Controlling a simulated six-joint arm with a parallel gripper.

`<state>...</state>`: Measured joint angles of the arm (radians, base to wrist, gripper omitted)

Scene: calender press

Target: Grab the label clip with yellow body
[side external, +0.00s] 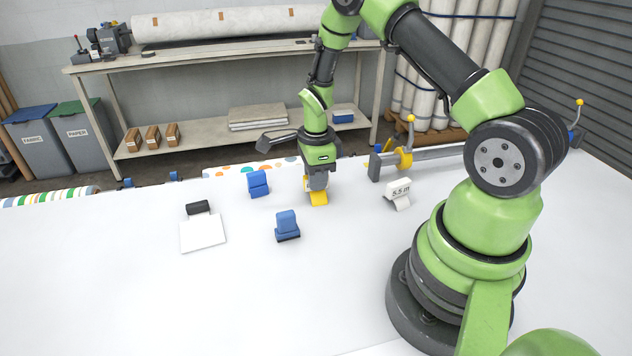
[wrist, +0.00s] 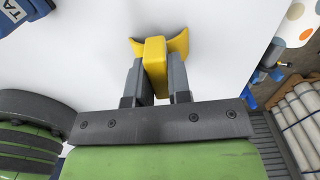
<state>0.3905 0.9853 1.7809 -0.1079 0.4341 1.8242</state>
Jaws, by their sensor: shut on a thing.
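The yellow label clip (side external: 319,198) is on the white table, under my gripper in the side external view. In the wrist view the yellow clip (wrist: 155,62) sits between my gripper's two grey fingers (wrist: 155,78). The fingers touch its narrow upright part on both sides, and its wider flared end shows beyond them. My gripper (side external: 317,186) points down and is shut on the clip. Whether the clip touches the table is hard to tell.
Two blue clips stand nearby, one left of my gripper (side external: 258,184) and one in front (side external: 287,225). A white clip marked "5.5 m" (side external: 398,193) is to the right. A white pad with a black clip (side external: 202,233) lies left. A grey bar clamp (side external: 430,157) lies behind. The front table is clear.

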